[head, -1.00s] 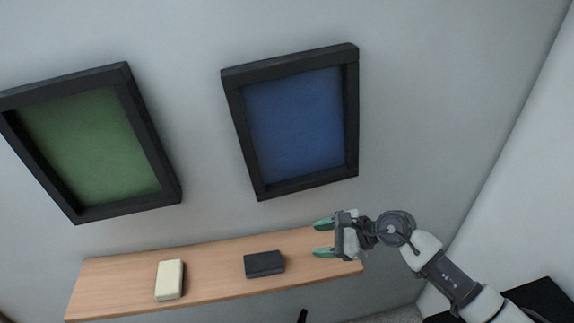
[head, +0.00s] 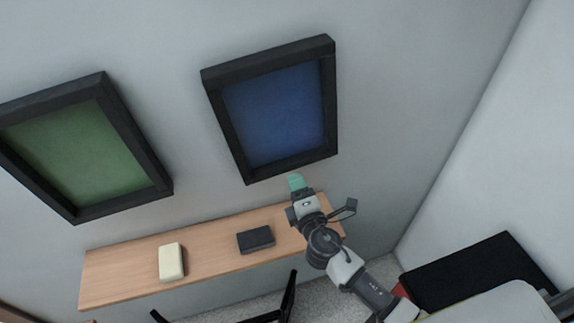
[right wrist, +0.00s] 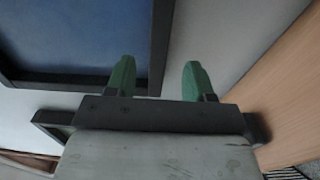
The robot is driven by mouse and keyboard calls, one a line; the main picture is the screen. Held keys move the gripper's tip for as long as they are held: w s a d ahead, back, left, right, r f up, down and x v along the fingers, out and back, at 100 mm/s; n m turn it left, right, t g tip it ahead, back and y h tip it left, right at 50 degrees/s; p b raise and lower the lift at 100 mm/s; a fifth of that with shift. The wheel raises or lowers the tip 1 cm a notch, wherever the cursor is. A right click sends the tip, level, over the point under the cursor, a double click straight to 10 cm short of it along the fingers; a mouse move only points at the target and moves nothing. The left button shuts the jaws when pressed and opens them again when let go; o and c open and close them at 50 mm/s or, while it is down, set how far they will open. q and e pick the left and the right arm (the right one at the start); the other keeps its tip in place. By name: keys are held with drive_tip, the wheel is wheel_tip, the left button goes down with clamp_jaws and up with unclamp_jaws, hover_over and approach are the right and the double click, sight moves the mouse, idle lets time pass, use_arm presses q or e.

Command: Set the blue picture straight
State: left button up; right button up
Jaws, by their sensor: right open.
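The blue picture (head: 275,112) hangs on the grey wall in a thick black frame. It slants in the head view, as do the green picture and the shelf, so I cannot tell its true tilt. My right gripper (head: 297,183) is just below the frame's bottom edge in the head view, fingers toward the wall. In the right wrist view, the green fingers (right wrist: 158,78) are apart with nothing held. One black frame bar (right wrist: 161,40) of the blue picture (right wrist: 75,35) shows between them in the image. Contact cannot be told. My left gripper is out of view.
A green picture (head: 78,150) in a black frame hangs to the left. A wooden shelf (head: 120,268) below holds a cream block (head: 171,262) and a dark block (head: 255,240). A black-topped item (head: 475,270) stands at right. Wall right of the blue picture is bare.

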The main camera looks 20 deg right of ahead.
sight(288, 169)
drive_tip(key=w, duration=0.7)
drive_tip(key=shift+a+p, duration=0.2)
drive_tip(key=shift+p, duration=0.15)
